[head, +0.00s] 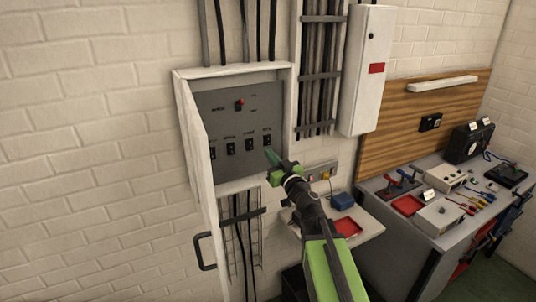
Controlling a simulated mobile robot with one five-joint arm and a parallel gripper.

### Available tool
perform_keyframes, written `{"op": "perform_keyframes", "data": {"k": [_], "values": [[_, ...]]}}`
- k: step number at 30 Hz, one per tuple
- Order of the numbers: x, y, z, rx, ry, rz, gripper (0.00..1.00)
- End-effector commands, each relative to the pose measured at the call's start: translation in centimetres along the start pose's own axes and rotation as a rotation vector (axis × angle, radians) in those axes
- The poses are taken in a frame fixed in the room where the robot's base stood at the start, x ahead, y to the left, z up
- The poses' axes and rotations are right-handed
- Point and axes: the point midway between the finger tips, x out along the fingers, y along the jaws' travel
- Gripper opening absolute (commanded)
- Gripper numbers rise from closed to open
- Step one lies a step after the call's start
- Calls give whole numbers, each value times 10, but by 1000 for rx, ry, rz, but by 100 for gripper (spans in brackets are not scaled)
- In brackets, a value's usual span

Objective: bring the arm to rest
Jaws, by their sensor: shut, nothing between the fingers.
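My gripper (273,158) is at the end of my green and black arm, which reaches up from the bottom of the head view. Its green fingers are shut and hold nothing. The fingertips are in front of the lower right part of a grey switch panel (205,112). I cannot tell whether they touch it. The panel sits in an open white wall cabinet (236,71) and has a red-marked switch (239,104) above a row of several black switches (249,145).
The cabinet door (196,150) stands open toward me at left. A small shelf (366,220) with a blue box (343,200) and red tray (347,227) lies beside my arm. A workbench (452,240) with tools and devices is at right. A white box (366,70) hangs above.

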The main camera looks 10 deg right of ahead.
Motion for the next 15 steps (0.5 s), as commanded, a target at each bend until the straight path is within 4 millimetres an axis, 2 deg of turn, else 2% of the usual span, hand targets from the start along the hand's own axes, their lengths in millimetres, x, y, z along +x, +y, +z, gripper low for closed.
{"op": "perform_keyframes", "data": {"k": [8, 11, 15], "values": [[1, -3, 1, 1, 0, -3, 0], [-1, -5, 15, 1, 0, -7, 0], [-6, -14, 49, 14, 5, -16, 0]]}}
